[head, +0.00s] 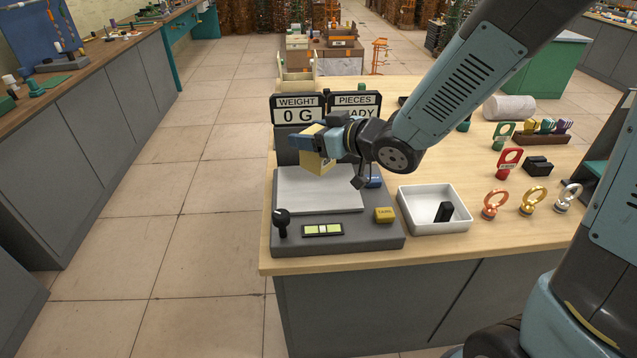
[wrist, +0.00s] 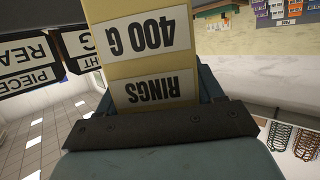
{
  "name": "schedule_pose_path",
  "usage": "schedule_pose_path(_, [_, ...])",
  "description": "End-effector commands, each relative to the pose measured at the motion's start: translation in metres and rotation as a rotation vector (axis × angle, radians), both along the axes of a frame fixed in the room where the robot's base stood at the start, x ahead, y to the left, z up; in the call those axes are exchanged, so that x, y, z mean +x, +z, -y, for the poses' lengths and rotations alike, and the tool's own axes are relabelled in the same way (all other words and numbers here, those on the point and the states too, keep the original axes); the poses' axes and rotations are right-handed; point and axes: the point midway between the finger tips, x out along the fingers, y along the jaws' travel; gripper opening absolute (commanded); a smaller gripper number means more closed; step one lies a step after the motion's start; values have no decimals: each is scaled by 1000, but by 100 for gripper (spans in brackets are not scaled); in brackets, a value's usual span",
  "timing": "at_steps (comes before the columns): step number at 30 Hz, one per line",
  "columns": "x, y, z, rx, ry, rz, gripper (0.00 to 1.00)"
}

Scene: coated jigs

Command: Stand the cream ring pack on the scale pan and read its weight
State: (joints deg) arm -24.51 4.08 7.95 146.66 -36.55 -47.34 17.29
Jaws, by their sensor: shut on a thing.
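The cream ring pack (head: 318,161) is in my gripper (head: 322,145), held above the scale pan (head: 318,190). In the wrist view the pack (wrist: 140,75) carries labels reading "400 G" and "RINGS", upside down in that picture. My gripper (wrist: 155,100) is shut on it, and the jaws hide part of it. In the head view the pack looks slightly tilted; the exact gap to the pan is hard to judge. The pan is a pale, bare plate on a grey scale. The weight display (head: 298,112) reads "0 G". The pieces display (head: 354,107) is partly hidden by my arm and shows "ADY".
Right of the scale is a white tray (head: 405,215) with a black block in it. Ring-topped pieces in copper, gold (head: 534,201) and silver stand further right. A yellow button (head: 384,215) and a black knob (head: 282,219) sit on the scale's front. The bench's left edge is close to the scale.

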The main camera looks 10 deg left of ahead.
Motion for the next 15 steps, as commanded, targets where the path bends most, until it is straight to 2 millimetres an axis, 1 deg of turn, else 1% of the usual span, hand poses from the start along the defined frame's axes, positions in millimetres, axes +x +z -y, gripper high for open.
schedule_pose_path(3, [5, 0, 6, 0, -14, 0, 30])
schedule_pose_path(9, [9, 0, 9, 0, -22, 0, 30])
schedule_pose_path(11, [11, -2, 8, 1, -23, 0, 30])
schedule_pose_path(15, [24, -10, -1, 1, -25, -2, 30])
